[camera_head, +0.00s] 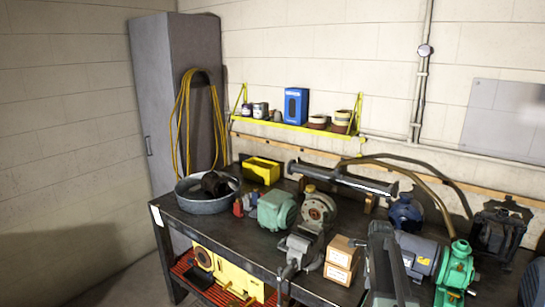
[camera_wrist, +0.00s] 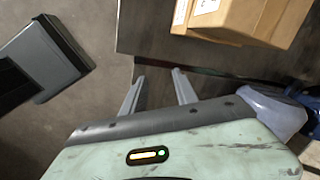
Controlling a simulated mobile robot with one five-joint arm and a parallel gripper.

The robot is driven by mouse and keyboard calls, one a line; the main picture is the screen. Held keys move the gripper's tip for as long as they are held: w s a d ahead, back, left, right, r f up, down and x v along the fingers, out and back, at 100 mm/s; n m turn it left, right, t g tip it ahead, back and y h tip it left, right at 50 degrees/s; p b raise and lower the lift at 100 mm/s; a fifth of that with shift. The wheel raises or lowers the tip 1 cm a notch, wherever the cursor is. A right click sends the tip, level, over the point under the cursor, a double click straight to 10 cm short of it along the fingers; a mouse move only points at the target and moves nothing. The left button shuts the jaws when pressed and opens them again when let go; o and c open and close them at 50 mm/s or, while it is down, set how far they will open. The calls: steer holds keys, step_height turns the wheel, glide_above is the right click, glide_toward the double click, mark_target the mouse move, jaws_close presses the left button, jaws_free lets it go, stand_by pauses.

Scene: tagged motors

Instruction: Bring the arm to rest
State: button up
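In the wrist view, the two grey fingers of my gripper (camera_wrist: 158,75) stand apart with nothing between them. The fingertips lie close to the dark front edge of the workbench in that picture; I cannot tell their height over it. Cardboard boxes (camera_wrist: 245,18) show beyond the fingers to the upper right, apart from them. The same boxes (camera_head: 341,260) sit near the front of the workbench (camera_head: 205,228) in the head view. I cannot clearly pick out my gripper in the head view.
Motors and pumps crowd the bench, among them a green motor (camera_head: 277,209), a blue-grey motor (camera_head: 418,257) and a green pump (camera_head: 458,268). A grey metal basin (camera_head: 208,203) and yellow bin (camera_head: 261,170) stand further left. Open floor (camera_head: 125,287) lies left of the bench.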

steer(key=s+a+f+n+b, duration=0.1)
steer(key=s+a+f+n, duration=0.15)
steer(key=a, duration=0.55)
steer(key=s+a+f+n+b, duration=0.1)
steer(key=s+a+n, duration=0.15)
steer(key=a, duration=0.45)
steer(key=s+a+n+g, duration=0.2)
steer(key=s+a+n, duration=0.7)
steer(key=n, duration=0.7)
steer(key=s+b, duration=0.1)
steer(key=s, duration=0.2)
steer(key=shift+a+f+y, duration=0.15)
steer(key=shift+f+y, duration=0.15)
steer(key=shift+f, duration=0.05)
